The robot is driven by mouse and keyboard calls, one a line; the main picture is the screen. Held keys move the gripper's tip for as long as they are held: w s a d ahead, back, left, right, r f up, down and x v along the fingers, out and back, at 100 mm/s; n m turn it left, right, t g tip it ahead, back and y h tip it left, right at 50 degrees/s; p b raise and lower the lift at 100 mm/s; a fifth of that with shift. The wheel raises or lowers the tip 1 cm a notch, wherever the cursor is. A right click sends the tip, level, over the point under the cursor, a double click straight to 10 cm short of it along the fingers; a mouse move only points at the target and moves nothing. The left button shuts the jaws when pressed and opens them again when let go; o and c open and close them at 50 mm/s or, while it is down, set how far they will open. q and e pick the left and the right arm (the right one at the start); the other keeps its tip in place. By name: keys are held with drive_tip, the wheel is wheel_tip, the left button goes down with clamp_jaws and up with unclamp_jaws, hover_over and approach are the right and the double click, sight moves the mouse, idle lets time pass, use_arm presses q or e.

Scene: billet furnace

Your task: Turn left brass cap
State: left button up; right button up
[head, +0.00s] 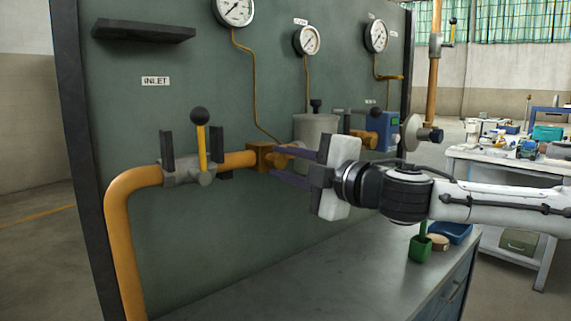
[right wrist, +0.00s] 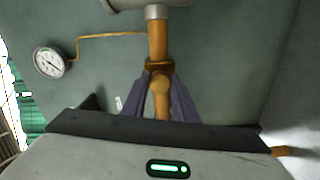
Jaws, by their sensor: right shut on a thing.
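The left brass cap (head: 281,160) sits on the front of a brass block (head: 259,156) in the orange pipe on the green panel. My right gripper (head: 284,164) reaches in from the right, its purple fingers around the cap, one above and one below. It is shut on the cap. In the right wrist view, the round cap end (right wrist: 160,84) shows between the two fingers, with the orange pipe behind it. The fingers partly hide the cap in the head view. My left gripper is not in view.
A valve with a yellow lever and black knob (head: 200,140) stands left of the brass block. A grey canister (head: 314,130) and a blue box (head: 382,131) are to the right.

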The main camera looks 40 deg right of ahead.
idle(0.3)
drive_tip(key=o, duration=1.1)
drive_tip(key=shift+c, duration=0.2)
drive_tip(key=shift+s+d+r, duration=0.1)
drive_tip(key=shift+s+d, duration=0.15)
drive_tip(key=shift+s, duration=0.4)
drive_tip(key=shift+s+a, duration=0.15)
drive_tip(key=shift+s, duration=0.55)
use_arm(q)
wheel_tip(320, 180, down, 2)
drive_tip(key=b, duration=0.4)
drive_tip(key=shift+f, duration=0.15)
use_arm(e)
drive_tip(key=s, duration=0.7)
drive_tip(key=shift+s+d, duration=0.3)
drive_tip(key=shift+s, duration=0.05)
